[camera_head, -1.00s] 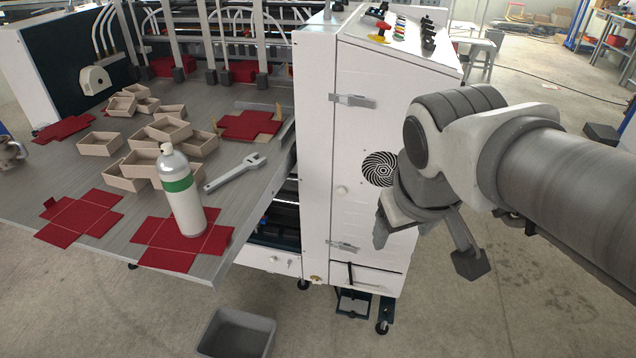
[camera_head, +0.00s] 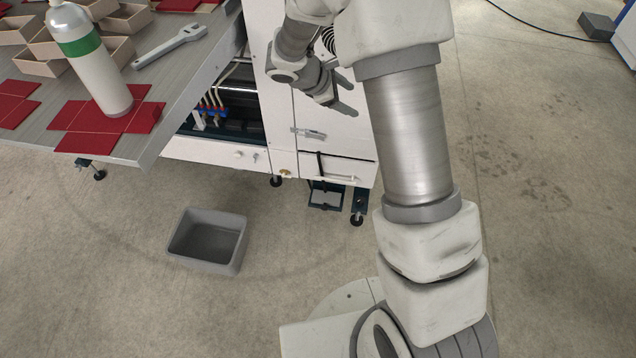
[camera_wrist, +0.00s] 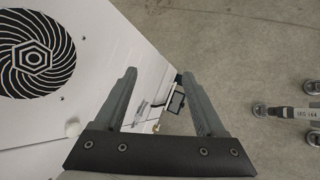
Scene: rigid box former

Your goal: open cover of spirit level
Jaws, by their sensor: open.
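My gripper (camera_head: 345,97) is open and empty in front of the white side door (camera_head: 312,112) of the box former. In the wrist view its two fingers (camera_wrist: 160,75) are spread, with the door's lower right edge and the floor behind them. I cannot make out a spirit level or its cover in either view. The gripper appears apart from all of these.
A grey bin (camera_head: 208,241) stands on the floor. A dark footed frame (camera_head: 327,195) sits under the machine.

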